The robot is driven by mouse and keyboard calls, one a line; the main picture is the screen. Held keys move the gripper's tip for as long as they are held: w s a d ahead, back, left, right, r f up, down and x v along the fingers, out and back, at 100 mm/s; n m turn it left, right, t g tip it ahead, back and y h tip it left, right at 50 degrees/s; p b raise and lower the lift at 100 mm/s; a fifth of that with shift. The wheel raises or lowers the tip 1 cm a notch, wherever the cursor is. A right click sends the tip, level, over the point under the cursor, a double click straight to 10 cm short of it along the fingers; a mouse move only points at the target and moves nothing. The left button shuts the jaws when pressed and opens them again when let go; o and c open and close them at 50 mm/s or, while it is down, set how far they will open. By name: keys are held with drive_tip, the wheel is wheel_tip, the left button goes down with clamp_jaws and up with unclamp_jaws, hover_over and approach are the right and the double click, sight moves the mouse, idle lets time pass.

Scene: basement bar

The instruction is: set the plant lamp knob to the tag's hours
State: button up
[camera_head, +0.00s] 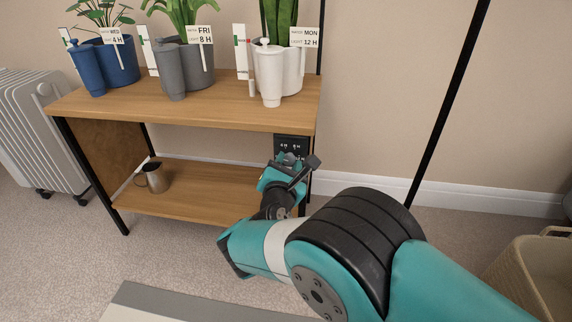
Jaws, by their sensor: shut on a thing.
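A black box (292,143) with small white marks, likely the plant lamp's timer, is on the right end of the shelf unit below the top board. Its knob is hidden behind my gripper (290,162). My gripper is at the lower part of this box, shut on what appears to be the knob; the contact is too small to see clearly. White tags stand in three pots: "WED, 4 H" (111,36) in the blue pot, "FRI, 8 H" (200,35) in the grey pot, and "MON, 12 H" (304,37) in the white pot.
The wooden shelf unit (215,112) has a metal jug (154,178) on its lower board. A blue, a grey and a white bottle stand before the pots. A radiator (38,130) is left, a basket (535,275) right. A black pole (450,100) slants up behind my arm.

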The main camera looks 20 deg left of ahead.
drive_tip(key=m, duration=0.4)
drive_tip(key=shift+s+a+m, duration=0.1)
drive_tip(key=shift+m, duration=0.2)
drive_tip(key=m, duration=0.4)
drive_tip(key=shift+m+b, duration=0.3)
drive_tip(key=m, duration=0.4)
drive_tip(key=shift+b, duration=0.4)
drive_tip(key=m+b, duration=0.1)
drive_tip(key=m, duration=0.4)
drive_tip(key=m+b, duration=0.1)
drive_tip(key=m, duration=0.3)
drive_tip(key=shift+m+b, duration=0.3)
drive_tip(key=shift+b, duration=0.1)
drive_tip(key=m+b, duration=0.2)
drive_tip(key=m, duration=0.1)
drive_tip(key=shift+f+m, duration=0.1)
drive_tip(key=shift+m, duration=0.2)
drive_tip(key=m+b, duration=0.3)
drive_tip(key=m, duration=0.1)
drive_tip(key=shift+m+b, duration=1.05)
drive_tip(key=shift+m, duration=0.25)
